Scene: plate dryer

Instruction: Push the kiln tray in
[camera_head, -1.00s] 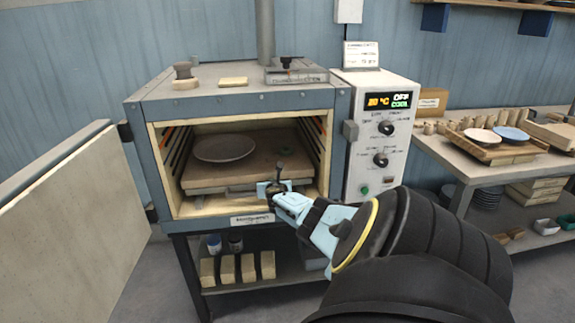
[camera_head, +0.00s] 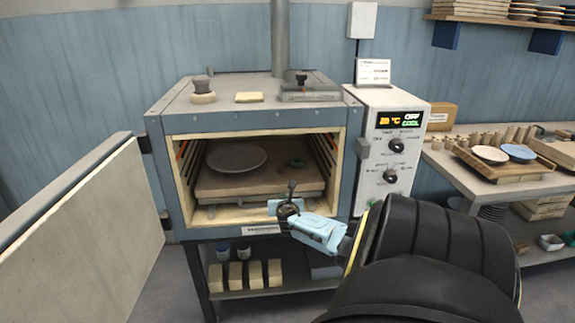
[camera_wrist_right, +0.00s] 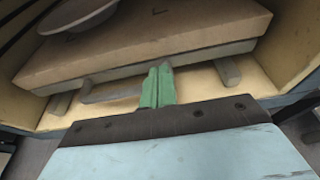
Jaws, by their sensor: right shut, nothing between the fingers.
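The kiln tray (camera_head: 240,185) is a flat tan slab inside the open kiln (camera_head: 170,175). A grey handle bar (camera_wrist_right: 110,95) shows along the tray's front underside in the wrist view. My right gripper (camera_head: 286,205) is in front of the kiln mouth, near the tray's front edge, right of centre. Its green fingers (camera_wrist_right: 157,86) are together and empty, right of the handle bar; I cannot tell whether they touch the tray. My left gripper is not in view.
The kiln door (camera_head: 85,215) stands wide open on the left. The control box (camera_head: 390,160) is on the kiln's right side. A bench (camera_head: 480,180) with plates and wooden blocks stands at the right. Bricks (camera_head: 236,275) sit on the shelf below.

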